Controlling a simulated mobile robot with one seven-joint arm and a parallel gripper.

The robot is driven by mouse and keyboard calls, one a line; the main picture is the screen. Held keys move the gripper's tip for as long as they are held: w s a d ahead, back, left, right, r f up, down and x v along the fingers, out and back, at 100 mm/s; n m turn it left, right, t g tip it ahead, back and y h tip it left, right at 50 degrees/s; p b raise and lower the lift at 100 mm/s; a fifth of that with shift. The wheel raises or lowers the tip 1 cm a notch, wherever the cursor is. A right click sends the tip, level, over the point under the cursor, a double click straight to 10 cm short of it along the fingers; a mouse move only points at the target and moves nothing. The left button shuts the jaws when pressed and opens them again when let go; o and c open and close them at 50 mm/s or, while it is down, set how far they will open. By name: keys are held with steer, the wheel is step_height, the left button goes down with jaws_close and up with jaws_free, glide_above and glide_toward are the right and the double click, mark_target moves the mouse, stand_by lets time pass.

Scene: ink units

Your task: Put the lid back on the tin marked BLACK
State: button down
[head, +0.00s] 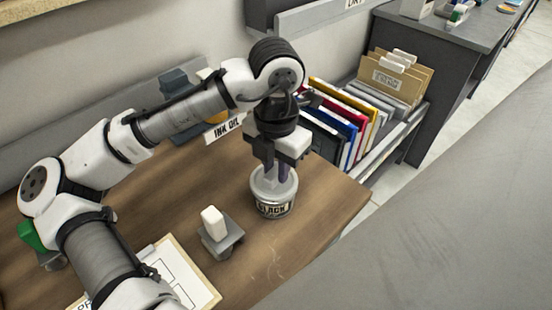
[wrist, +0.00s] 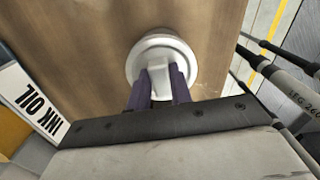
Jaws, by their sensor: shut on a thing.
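The tin marked BLACK (head: 273,208) stands upright on the wooden worktop. My gripper (head: 275,172) points down right above it. In the wrist view the two purple fingers (wrist: 160,88) are shut on the pale knob of the round lid (wrist: 160,50). The lid (head: 272,184) is at the top of the tin in the head view. I cannot tell whether it rests fully on the rim or sits slightly above it. The tin's body is hidden under the lid in the wrist view.
A grey block with a white top (head: 217,230) stands left of the tin, near a clipboard (head: 185,275). An INK OIL sign (head: 226,129) is behind. Coloured folders (head: 345,115) stand at the right back. The worktop (head: 318,215) right of the tin is clear.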

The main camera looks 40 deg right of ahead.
stand_by(0.9)
steer(key=c, duration=0.7)
jaws_free()
steer(key=shift+r+p, duration=3.5)
steer(key=shift+r, duration=0.05)
steer(key=shift+c, duration=0.5)
jaws_close()
steer(key=shift+f, duration=0.25)
